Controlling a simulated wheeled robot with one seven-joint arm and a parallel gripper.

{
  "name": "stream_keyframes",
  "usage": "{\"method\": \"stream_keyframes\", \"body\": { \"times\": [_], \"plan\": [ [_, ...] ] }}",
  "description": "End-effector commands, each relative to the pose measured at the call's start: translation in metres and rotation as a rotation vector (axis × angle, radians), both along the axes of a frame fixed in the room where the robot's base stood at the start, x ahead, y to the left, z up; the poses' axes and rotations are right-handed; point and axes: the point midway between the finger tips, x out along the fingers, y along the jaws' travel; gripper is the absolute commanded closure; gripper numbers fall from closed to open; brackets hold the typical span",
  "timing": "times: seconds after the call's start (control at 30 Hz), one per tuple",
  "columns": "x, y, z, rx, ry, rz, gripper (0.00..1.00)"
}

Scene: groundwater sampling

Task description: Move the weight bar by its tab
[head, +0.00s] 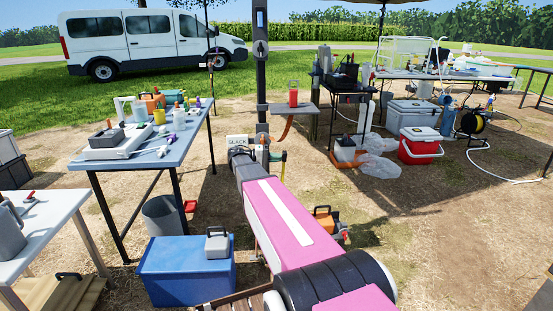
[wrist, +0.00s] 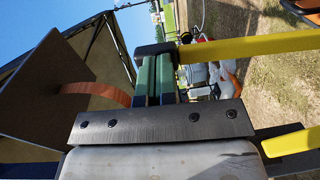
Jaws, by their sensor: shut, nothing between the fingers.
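My gripper shows in the wrist view (wrist: 155,80) as two green fingers side by side, shut and empty. A dark block (wrist: 155,50) sits at their far end; I cannot tell whether it is part of the fingertips or a thing beyond them. A yellow strip (wrist: 250,47) runs in from the right, close beside the fingertips. A second yellow piece (wrist: 288,142) is lower right. I cannot make out for sure which part is the weight bar or its tab.
A dark post (head: 261,75) rises ahead, with a SLACK sign (head: 237,140) low beside it. A small shelf (head: 310,109) holds a red object (head: 293,94); an orange strap (head: 287,128) hangs below. Blue table (head: 180,150) stands left, a blue box (head: 185,275) lower left.

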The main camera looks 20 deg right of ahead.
Motion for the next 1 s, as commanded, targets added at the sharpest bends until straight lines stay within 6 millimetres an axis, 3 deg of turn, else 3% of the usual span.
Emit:
{"method": "stream_keyframes", "body": {
  "times": [0.17, 0.37, 0.67, 1.0],
  "plan": [
    [-0.002, -0.005, 0.000, 0.010, -0.003, -0.001, 1.00],
    [-0.010, -0.028, 0.000, 0.065, -0.020, -0.003, 1.00],
    [-0.031, -0.100, -0.010, 0.244, -0.073, -0.005, 1.00],
    [-0.056, -0.192, -0.047, 0.491, -0.143, -0.005, 1.00]
  ]
}}
